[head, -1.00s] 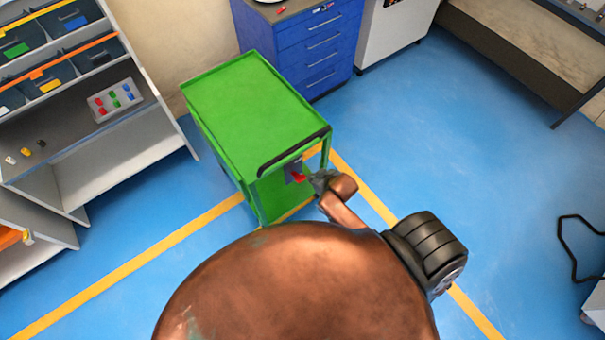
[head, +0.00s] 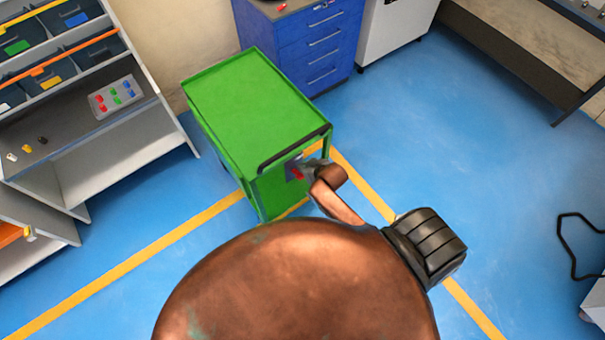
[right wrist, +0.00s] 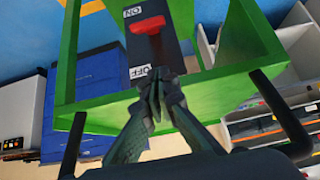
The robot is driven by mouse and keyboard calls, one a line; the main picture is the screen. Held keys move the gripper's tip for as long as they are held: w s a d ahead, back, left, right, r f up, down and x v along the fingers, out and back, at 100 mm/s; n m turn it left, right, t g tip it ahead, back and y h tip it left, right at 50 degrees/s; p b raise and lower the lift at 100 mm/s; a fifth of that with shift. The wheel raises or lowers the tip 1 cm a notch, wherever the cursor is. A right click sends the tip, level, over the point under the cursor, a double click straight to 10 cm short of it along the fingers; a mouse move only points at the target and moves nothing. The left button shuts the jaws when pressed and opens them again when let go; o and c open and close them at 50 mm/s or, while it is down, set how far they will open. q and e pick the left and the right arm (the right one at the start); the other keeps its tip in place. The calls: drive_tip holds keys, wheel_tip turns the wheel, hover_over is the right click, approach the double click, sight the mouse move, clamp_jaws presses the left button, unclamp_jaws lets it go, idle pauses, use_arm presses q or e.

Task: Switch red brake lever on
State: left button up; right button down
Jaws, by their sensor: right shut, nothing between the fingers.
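The red brake lever (right wrist: 148,25) sits on a dark plate (right wrist: 158,50) on the end of the green cart (head: 255,100). In the right wrist view the plate carries an ON label (right wrist: 132,12) and an OFF label (right wrist: 140,72), and the lever stands nearer the ON label. In the head view the lever (head: 298,174) shows small below the cart's black handle. My right gripper (right wrist: 155,84) is shut and empty. Its tips are by the OFF label, apart from the lever in the picture; whether they touch the plate I cannot tell. My left gripper is not in view.
A grey shelf (head: 165,125) with bins stands at the left. A blue drawer cabinet (head: 310,50) stands behind the cart. The cart's black handle (head: 292,150) runs above the lever.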

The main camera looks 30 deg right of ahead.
sight(302, 177)
drive_tip(key=x, duration=0.3)
drive_tip(key=shift+w+f, duration=0.25)
drive_tip(key=shift+s+f, duration=0.9)
drive_tip(key=shift+f, duration=0.15)
drive_tip(key=shift+s+d+f, duration=0.1)
drive_tip(key=shift+s+f, duration=0.3)
drive_tip(key=shift+f, duration=0.1)
